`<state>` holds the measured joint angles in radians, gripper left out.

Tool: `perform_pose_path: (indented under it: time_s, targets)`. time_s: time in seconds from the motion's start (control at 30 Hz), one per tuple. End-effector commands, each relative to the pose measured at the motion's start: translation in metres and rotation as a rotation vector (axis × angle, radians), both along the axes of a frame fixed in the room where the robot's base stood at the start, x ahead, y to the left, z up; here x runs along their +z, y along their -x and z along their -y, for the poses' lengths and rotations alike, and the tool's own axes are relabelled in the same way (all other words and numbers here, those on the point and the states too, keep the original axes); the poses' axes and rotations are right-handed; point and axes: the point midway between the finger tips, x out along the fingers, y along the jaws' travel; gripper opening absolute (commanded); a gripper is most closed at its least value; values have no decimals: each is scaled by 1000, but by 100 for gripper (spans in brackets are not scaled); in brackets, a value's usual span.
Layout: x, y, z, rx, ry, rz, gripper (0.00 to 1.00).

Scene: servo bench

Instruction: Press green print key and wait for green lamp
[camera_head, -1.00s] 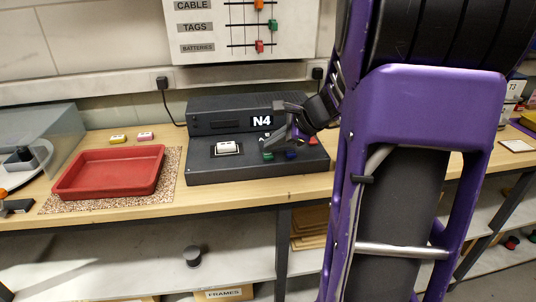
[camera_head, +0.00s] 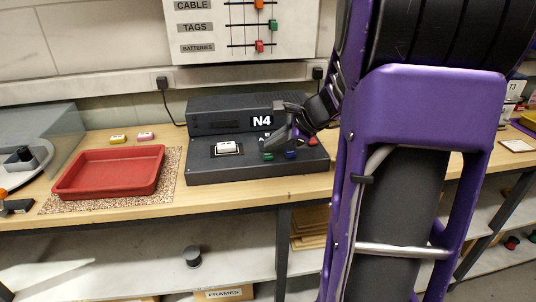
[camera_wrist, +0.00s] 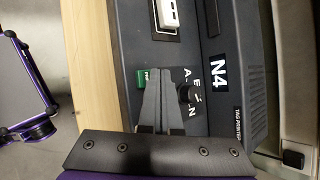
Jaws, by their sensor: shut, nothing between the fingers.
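The tag printer (camera_head: 200,172) is a dark box marked N4 on the bench. Its green key (camera_head: 268,156) is on the front panel, left of a blue key (camera_head: 291,154). My gripper (camera_head: 270,146) is shut and empty just above the green key. In the wrist view, the closed fingertips (camera_wrist: 160,71) lie just right of the green key (camera_wrist: 141,79), partly covering the panel. I cannot tell whether they touch it. A black knob (camera_wrist: 188,95) sits right of the fingers. I cannot make out a lit green lamp.
A wall board (camera_head: 215,45) with sliders hangs above.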

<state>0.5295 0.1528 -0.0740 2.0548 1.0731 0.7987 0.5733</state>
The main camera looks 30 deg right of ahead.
Motion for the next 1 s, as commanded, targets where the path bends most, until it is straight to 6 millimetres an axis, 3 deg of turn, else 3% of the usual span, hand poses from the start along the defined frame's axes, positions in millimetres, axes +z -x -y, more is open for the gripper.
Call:
perform_pose_path:
  time_s: [1.0]
  targets:
    - [-11, 0, 0, 0, 0, 0, 0]
